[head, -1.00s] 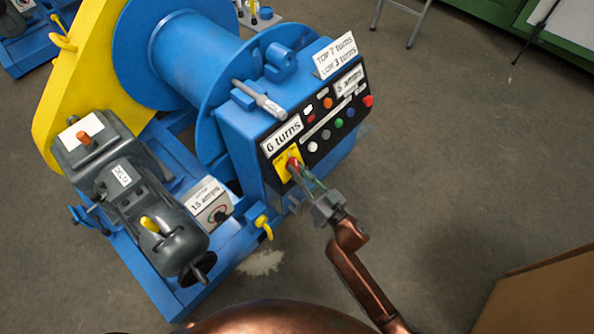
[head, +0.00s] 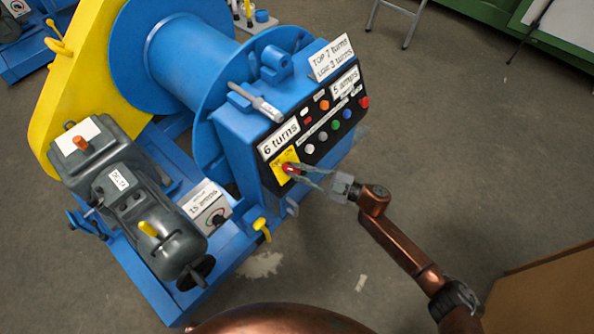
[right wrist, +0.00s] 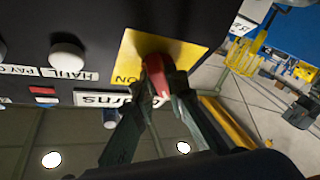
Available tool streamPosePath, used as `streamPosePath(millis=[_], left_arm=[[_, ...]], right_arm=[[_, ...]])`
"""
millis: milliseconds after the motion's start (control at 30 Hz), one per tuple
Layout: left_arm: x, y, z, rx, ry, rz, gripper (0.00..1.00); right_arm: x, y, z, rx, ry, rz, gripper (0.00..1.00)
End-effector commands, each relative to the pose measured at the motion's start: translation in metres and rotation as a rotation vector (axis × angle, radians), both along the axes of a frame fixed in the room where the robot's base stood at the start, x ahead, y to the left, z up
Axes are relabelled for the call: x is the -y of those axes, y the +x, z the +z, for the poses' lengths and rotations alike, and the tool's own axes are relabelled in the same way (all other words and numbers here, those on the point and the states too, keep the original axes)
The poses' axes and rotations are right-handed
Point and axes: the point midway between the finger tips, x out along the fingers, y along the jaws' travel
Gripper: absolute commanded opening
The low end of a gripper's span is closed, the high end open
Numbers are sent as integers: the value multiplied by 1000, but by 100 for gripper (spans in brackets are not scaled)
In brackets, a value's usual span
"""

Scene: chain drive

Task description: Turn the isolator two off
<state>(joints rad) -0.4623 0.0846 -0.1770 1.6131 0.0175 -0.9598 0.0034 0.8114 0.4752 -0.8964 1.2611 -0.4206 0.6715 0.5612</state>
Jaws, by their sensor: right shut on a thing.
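The isolator is a red knob (head: 289,168) on a yellow plate (head: 279,175) at the lower left of the black control panel on the blue winch cabinet. My right gripper (head: 296,169) reaches it from the right, its fingers on the knob. In the right wrist view the red knob (right wrist: 157,75) sits on the yellow plate (right wrist: 187,52), which shows the word ON, and my right gripper (right wrist: 158,84) is shut on it. Part of the knob is hidden by the fingers. I cannot read an isolator number. My left gripper is not in view.
The panel (head: 318,122) carries several coloured buttons above the knob. A "6 turns" label (head: 281,139) sits just above the plate.

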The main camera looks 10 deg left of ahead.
Motion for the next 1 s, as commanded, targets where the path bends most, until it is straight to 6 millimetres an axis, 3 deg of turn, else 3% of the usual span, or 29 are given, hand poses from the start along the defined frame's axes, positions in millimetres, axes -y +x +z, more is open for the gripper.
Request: streamPosePath(millis=[533,867,900,1000], left_arm=[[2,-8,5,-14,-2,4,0],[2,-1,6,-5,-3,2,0],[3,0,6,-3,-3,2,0],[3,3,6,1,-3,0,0]], right_arm=[[1,3,0,121,-73,66,0],[1,3,0,124,-74,67,0],[1,3,0,124,-74,67,14],[1,2,0,123,-73,67,21]])
